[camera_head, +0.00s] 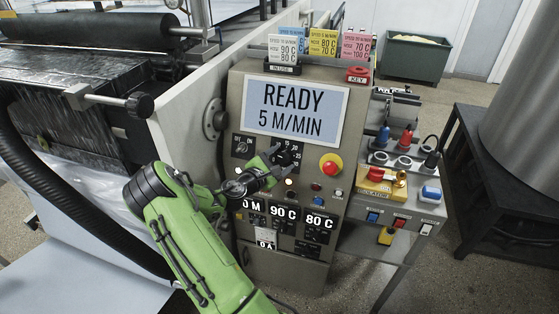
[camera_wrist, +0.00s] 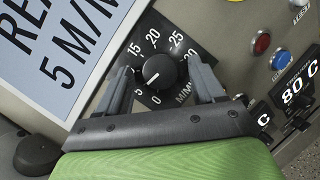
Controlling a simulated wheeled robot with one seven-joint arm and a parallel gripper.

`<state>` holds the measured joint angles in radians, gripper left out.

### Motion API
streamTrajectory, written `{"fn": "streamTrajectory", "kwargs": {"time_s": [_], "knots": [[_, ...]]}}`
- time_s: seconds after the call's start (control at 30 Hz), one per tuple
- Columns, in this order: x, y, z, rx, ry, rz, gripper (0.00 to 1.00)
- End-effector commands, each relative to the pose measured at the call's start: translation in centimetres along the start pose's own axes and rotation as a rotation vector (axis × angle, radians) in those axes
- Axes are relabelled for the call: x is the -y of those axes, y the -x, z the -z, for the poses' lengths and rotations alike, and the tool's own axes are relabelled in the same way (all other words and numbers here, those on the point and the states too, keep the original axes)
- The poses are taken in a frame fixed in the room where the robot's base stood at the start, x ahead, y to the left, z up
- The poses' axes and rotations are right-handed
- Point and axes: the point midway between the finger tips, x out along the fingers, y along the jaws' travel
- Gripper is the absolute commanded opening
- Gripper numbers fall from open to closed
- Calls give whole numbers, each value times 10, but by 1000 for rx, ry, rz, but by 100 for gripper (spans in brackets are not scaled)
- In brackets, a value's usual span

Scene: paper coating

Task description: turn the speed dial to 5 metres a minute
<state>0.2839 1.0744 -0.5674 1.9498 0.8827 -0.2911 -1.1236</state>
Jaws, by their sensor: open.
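The speed dial (camera_wrist: 161,71) is a round black knob on a black plate marked 0 to 30 M/MIN in the wrist view. Its white pointer line points down and left, toward the 5 mark. In the head view the dial (camera_head: 288,156) is partly hidden by my gripper (camera_head: 277,163). In the wrist view my gripper (camera_wrist: 159,67) is open, with one finger on each side of the knob and gaps between. The display (camera_head: 296,110) above reads READY, 5 M/MIN.
A red emergency button (camera_head: 331,165) sits right of the dial. An on/off switch (camera_head: 242,147) is to its left. Readouts (camera_head: 284,212) showing 0 M, 90 C and 80 C lie below. Coloured cards (camera_head: 323,42) stand on top of the panel.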

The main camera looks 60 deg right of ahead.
Motion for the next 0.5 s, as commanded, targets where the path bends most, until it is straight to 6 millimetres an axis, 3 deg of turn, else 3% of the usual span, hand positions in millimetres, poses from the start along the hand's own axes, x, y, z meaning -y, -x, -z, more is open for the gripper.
{"fn": "streamTrajectory", "kwargs": {"time_s": [0.13, 0.23, 0.5], "knots": [[-1, 4, 0, -1, 1, -1, 68], [-1, 19, 1, -3, 2, -2, 68], [-2, 95, 1, -5, 4, -5, 68]]}}
